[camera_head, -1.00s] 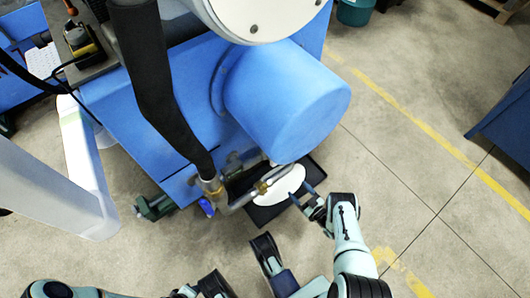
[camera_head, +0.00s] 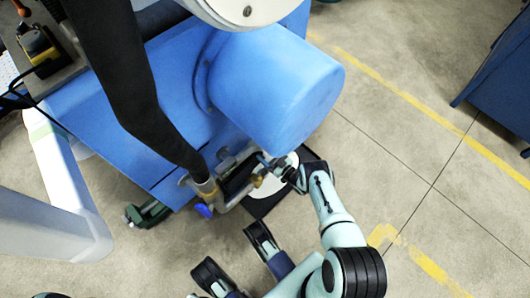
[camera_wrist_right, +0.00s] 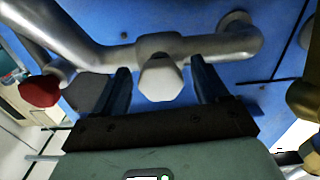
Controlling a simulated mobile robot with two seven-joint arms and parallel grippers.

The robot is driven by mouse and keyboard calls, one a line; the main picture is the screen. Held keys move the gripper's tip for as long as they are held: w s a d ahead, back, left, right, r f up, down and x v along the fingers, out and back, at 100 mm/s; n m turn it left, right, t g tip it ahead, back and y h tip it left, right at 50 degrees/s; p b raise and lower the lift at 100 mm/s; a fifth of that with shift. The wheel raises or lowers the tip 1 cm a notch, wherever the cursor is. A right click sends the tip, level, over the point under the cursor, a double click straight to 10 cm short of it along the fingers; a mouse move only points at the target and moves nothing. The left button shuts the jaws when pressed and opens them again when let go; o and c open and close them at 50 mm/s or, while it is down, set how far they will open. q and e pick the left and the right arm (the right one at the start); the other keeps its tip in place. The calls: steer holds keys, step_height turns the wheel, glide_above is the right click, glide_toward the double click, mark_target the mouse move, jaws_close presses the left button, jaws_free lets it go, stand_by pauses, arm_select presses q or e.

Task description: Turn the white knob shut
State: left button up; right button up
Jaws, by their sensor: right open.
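The white knob (camera_wrist_right: 160,80) sits on a grey metal pipe fitting (camera_wrist_right: 190,46) in the right wrist view. My right gripper (camera_wrist_right: 164,86) is open, with one finger on each side of the knob. Small gaps show between the knob and both fingers. In the head view my right gripper (camera_head: 268,162) is at the pipes below the blue rounded housing, where the knob cannot be made out.
A red knob (camera_wrist_right: 40,91) shows left of the fingers, and a brass-coloured part (camera_wrist_right: 304,100) at the right. A thick black hose (camera_head: 133,85) and the blue housing (camera_head: 275,90) stand close above my right gripper. Floor at the right is open.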

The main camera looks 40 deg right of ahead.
steer(key=shift+w, duration=0.95)
arm_select(q)
steer(key=shift+s+a+f, duration=0.1)
steer(key=shift+s+f, duration=0.15)
steer(key=shift+s, duration=0.4)
arm_select(e)
steer(key=shift+c, duration=0.4)
steer(key=c, duration=1)
steer(key=shift+o, duration=0.2)
